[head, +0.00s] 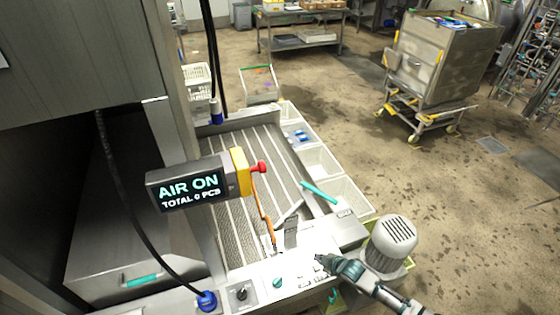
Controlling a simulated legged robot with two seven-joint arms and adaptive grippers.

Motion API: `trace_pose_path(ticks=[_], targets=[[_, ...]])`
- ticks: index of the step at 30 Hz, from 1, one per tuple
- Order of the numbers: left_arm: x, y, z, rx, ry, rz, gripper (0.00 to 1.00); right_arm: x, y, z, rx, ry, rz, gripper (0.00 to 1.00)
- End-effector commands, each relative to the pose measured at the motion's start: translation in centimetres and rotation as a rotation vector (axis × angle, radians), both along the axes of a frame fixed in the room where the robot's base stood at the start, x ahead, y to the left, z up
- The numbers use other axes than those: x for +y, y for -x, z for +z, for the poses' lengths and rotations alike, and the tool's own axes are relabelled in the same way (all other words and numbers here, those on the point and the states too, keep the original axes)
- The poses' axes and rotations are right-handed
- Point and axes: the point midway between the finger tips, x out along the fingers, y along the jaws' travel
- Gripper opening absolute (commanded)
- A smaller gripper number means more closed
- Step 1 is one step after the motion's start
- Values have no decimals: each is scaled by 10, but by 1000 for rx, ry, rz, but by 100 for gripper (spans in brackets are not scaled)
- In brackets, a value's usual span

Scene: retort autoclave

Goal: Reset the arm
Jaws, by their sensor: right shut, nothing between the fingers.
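My right gripper (325,262) comes in from the lower right, shut and empty. It is over the white control panel (262,285) at the front of the conveyor machine. I cannot tell whether it touches the panel. A thin orange arm (262,215) slants across the ribbed conveyor bed (240,150), its lower end near the panel. A grey upright plate (291,232) stands just right of that end. A black knob (241,293) and a teal knob (277,283) sit on the panel left of my gripper. My left gripper is not in view.
A display (187,190) reads "AIR ON" and "TOTAL 0 PCS", with a red button (258,167) beside it. White bins (320,162) line the bed's right side. A steel cart (440,62) stands farther back on open floor.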

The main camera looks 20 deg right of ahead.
Motion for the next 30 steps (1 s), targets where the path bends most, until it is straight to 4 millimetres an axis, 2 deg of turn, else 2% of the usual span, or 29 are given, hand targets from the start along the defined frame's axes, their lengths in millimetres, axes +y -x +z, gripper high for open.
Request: trace_pose_path(ticks=[4,7,8,12,15,20,24,30], targets=[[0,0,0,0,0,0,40,7,4,-1,9,-9,-2,0],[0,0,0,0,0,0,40,34,25,-7,53,-47,-17,0],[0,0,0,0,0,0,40,47,35,-9,73,-65,-29,0],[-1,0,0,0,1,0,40,99,94,-6,197,-154,-143,0],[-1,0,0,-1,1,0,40,113,132,3,276,-200,-262,0],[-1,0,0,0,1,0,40,114,181,18,379,-245,-451,0],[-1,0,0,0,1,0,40,105,219,30,454,-267,-612,0],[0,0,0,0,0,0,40,90,266,45,539,-282,-811,0]])
